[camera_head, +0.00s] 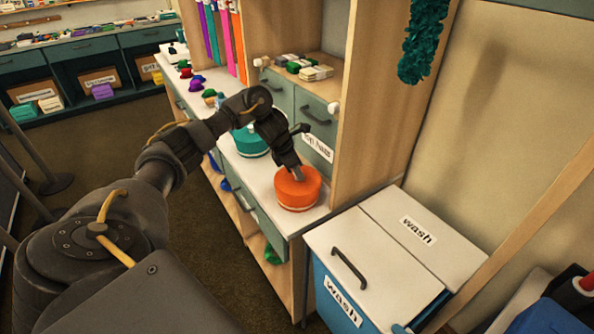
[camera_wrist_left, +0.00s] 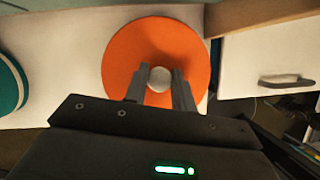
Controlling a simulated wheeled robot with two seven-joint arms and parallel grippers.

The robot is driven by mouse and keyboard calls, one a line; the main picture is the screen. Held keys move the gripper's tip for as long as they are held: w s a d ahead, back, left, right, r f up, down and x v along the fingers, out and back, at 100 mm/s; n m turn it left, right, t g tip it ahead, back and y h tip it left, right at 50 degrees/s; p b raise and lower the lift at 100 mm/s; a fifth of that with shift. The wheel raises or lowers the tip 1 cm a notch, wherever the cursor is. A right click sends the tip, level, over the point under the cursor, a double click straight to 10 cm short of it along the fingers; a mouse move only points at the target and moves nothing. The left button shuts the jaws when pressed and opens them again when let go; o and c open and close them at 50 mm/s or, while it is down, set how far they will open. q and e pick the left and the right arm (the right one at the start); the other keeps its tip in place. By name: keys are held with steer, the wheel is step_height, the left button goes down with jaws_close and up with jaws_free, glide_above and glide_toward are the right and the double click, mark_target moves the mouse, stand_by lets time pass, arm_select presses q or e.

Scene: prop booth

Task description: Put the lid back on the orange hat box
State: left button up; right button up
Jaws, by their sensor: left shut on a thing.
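The orange hat box (camera_head: 298,196) stands on the white counter near its right end. Its round orange lid (camera_wrist_left: 126,48) fills the middle of the left wrist view, with a pale round knob (camera_wrist_left: 159,79) at its centre. My left gripper (camera_head: 297,173) points down at the lid from above and is shut on the knob; its two fingers (camera_wrist_left: 160,88) stand on either side of it. In the head view the lid sits on top of the box, with a pale band around the side. Whether it is fully seated I cannot tell. My right gripper is not in view.
A teal round box (camera_head: 250,141) stands on the counter left of the orange one, partly behind my arm. A wooden upright panel (camera_head: 345,135) rises behind the orange box. The white-topped wash bin (camera_head: 383,262) is to the right.

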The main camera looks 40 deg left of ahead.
arm_select(q)
steer(key=o, duration=1.5)
steer(key=shift+r, duration=0.1)
steer(key=shift+r+p, duration=2.55)
steer(key=shift+r, duration=0.9)
jaws_close()
